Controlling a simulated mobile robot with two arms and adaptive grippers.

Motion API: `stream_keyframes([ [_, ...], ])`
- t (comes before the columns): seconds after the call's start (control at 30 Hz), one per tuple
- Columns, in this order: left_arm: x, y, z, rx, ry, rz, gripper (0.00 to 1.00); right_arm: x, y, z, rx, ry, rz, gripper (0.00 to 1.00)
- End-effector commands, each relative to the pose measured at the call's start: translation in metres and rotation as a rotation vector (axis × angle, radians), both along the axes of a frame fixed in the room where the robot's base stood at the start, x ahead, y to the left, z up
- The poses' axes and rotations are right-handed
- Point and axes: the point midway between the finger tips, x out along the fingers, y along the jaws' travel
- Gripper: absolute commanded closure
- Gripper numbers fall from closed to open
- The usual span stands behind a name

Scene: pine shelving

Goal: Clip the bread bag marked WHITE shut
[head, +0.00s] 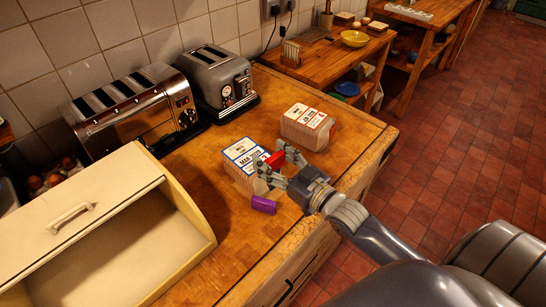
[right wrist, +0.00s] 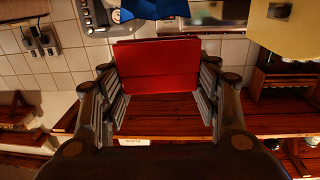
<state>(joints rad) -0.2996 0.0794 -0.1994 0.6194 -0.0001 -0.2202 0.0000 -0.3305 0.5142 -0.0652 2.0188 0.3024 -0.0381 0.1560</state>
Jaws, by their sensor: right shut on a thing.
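A bread bag with a blue-printed label (head: 243,158) stands on the wooden counter. A second bread bag with a red-printed label (head: 308,127) stands behind it to the right. I cannot read which one is marked WHITE. My right gripper (head: 277,166) is shut on a red clip (head: 275,160), just right of the blue-labelled bag; whether they touch is unclear. The red clip (right wrist: 157,66) fills the space between the fingers in the right wrist view. A purple clip (head: 264,205) lies on the counter in front of the blue-labelled bag. My left gripper is not in view.
A cream bread bin (head: 75,220) stands on the left. A chrome toaster (head: 130,107) and a grey toaster (head: 218,80) stand along the tiled wall. A lower table with a yellow bowl (head: 354,39) is behind. The counter's right edge is near both bags.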

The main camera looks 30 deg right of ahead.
Motion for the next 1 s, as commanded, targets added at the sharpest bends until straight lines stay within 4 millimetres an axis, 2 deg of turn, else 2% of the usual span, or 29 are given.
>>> stream_keyframes([
  [1.0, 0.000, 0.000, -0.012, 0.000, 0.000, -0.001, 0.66, 0.000, 0.000, -0.020, 0.000, -0.001, 0.000, 0.53],
])
